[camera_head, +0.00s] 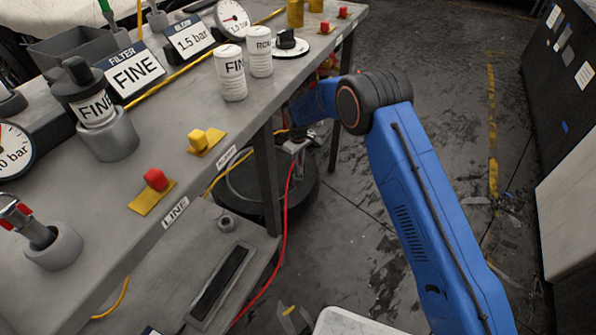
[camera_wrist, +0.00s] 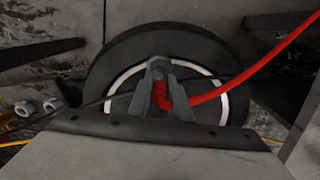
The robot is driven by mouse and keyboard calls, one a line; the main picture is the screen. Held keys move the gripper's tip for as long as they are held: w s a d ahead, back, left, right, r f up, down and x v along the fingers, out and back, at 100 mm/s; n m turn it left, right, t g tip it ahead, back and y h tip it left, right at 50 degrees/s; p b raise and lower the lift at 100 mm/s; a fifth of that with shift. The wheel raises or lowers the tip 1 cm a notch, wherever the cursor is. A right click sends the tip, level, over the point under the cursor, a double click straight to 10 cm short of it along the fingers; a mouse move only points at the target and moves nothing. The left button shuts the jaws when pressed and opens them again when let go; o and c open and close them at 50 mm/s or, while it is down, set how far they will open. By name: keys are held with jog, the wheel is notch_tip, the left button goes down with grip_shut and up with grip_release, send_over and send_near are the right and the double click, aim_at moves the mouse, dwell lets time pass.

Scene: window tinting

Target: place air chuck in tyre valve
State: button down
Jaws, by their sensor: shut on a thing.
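My gripper (camera_head: 296,146) reaches down beside the bench's right edge, over the tyre; in the wrist view its fingers (camera_wrist: 161,84) are shut on the air chuck (camera_wrist: 161,96), of which a red part shows between them. A red hose (camera_wrist: 214,89) runs from the chuck to the upper right; it also hangs past the bench in the head view (camera_head: 285,232). The black tyre (camera_wrist: 115,62) with a white ring lies behind the fingers, and its dark side shows under the bench (camera_head: 295,205). The tyre valve cannot be made out, so I cannot tell whether the chuck touches it.
The grey bench (camera_head: 165,235) carries a FINE filter cup (camera_head: 106,140), white canisters (camera_head: 230,75), gauges (camera_head: 232,20) and red and yellow buttons (camera_head: 155,180). Bench legs (camera_head: 265,180) stand close to the tyre. The floor (camera_head: 460,120) right of my arm is mostly open; a dark cabinet stands farther right.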

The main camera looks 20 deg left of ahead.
aim_at(298, 175)
jog(key=shift+f, duration=1.9)
jog(key=c, duration=1.6)
grip_release()
jog(key=shift+f, duration=0.15)
jog(key=shift+r, duration=3.9)
